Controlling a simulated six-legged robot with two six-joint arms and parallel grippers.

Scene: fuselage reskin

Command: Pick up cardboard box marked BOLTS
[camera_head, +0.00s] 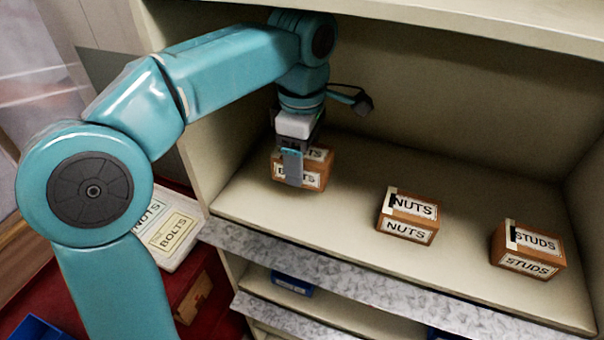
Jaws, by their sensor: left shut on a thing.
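The cardboard box marked BOLTS (313,178) is at the left of the upper shelf, brown with white labels. Its label is partly covered by my gripper, so only some letters show. My left gripper (292,172) comes down on the box from above and is shut on it, one finger lying across the front label. The box is at or just above the shelf surface; I cannot tell whether it touches. My right gripper is not in view.
A NUTS box (408,227) and a STUDS box (527,262) stand to the right on the same shelf (470,190). A lower shelf holds a blue bin (292,284). Printed NUTS and BOLTS cards (172,232) lie at the left, outside the shelf unit.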

